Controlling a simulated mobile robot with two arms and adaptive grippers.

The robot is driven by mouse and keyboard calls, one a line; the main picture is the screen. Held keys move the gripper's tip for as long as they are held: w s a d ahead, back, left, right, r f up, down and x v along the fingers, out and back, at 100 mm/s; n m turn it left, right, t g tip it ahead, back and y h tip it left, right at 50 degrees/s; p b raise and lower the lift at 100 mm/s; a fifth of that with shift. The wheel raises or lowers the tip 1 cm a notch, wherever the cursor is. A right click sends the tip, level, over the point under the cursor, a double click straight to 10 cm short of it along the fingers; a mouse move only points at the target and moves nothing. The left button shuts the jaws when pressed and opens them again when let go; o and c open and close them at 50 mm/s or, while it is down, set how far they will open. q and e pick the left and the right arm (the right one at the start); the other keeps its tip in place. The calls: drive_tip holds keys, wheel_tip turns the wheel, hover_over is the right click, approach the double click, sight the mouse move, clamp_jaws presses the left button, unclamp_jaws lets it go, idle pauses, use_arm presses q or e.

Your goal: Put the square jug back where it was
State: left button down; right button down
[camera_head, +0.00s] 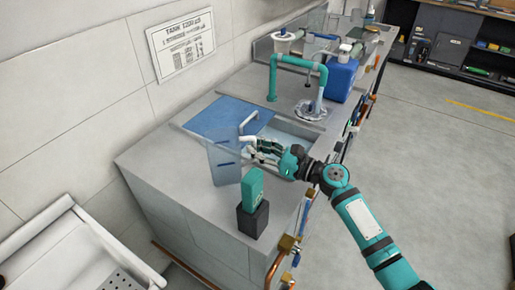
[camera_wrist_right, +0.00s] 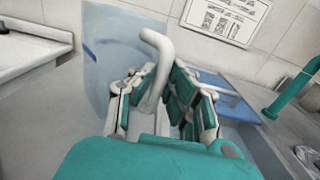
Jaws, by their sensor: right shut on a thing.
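The square jug (camera_head: 222,164) is a clear, bluish, tall vessel with a white handle. It is near the front left part of the grey counter, roughly upright; I cannot tell whether its base touches the top. My right gripper (camera_head: 257,146) reaches in from the right and is shut on the jug's handle. In the right wrist view the white handle (camera_wrist_right: 157,62) passes between the fingers (camera_wrist_right: 152,98), with the jug's clear wall (camera_wrist_right: 105,65) behind. My left gripper is not in view.
A teal box on a black block (camera_head: 253,220) stands close in front of the jug. A blue mat (camera_head: 222,112) lies behind, beside a sink basin (camera_head: 297,133). A teal pipe (camera_head: 271,82) and a blue canister (camera_head: 341,82) stand farther back. A white tray unit (camera_head: 75,245) is at lower left.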

drive_tip(key=c, duration=1.8)
unclamp_jaws()
drive_tip(key=shift+f, duration=0.15)
drive_tip(key=shift+c, duration=0.2)
drive_tip(key=o, duration=0.5)
drive_tip(key=shift+c, duration=0.2)
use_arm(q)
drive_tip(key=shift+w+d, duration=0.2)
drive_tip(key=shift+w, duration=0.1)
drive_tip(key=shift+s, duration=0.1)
